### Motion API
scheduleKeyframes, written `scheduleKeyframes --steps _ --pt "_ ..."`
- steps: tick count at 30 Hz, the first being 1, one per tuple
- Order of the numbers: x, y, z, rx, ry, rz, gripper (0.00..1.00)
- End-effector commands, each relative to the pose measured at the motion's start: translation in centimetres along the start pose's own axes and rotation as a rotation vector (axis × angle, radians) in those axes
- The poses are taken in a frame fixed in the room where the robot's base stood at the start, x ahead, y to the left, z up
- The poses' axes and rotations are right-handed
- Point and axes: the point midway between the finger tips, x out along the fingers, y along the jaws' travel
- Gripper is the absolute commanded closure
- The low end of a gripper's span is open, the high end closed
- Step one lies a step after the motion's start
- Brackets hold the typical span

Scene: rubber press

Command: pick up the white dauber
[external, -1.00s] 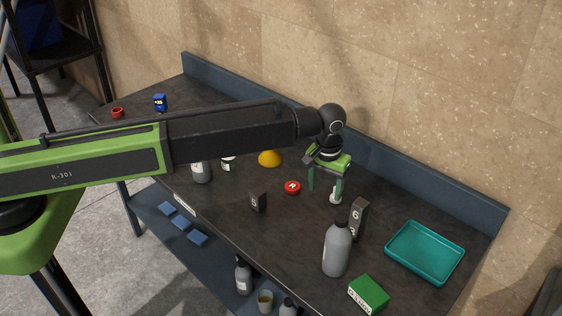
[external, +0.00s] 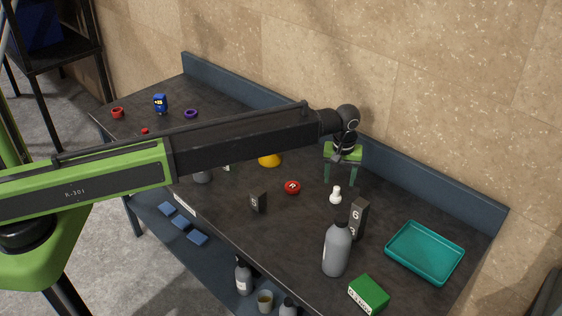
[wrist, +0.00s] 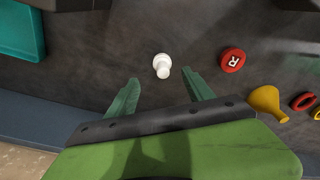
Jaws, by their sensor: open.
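The white dauber (external: 336,195) stands on the dark bench top, between the red disc and the grey block marked 6. It also shows in the wrist view (wrist: 162,66), just beyond the fingertips and roughly midway between them. My gripper (external: 341,182) is open and empty, near the dauber on the side toward the back wall. In the wrist view its two green fingers (wrist: 163,77) are spread apart and do not touch the dauber.
The red disc (external: 292,187) marked R and a yellow funnel-like piece (external: 270,160) lie left of the dauber. The grey block (external: 358,219) and a grey bottle (external: 337,250) stand toward the front. A teal tray (external: 462,262) and green box (external: 368,294) are right.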

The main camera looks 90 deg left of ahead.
Motion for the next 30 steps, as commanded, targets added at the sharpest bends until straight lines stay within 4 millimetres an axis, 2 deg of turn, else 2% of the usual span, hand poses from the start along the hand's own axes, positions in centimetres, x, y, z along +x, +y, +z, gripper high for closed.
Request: scheduleKeyframes --steps 1,3,11,20,28,30 --pt "2.2 0.0 0.1 0.0 0.0 0.0 0.39" --pt "3.0 0.0 0.1 0.0 0.0 0.0 0.39" --pt "3.4 -0.1 0.0 0.0 0.0 0.0 0.39" --pt "8.3 -0.5 -0.2 0.0 0.0 0.001 0.39" --pt "8.1 -0.5 -0.3 0.0 -0.001 0.001 0.39" --pt "8.1 -0.5 -0.3 0.0 -0.001 0.001 0.48"
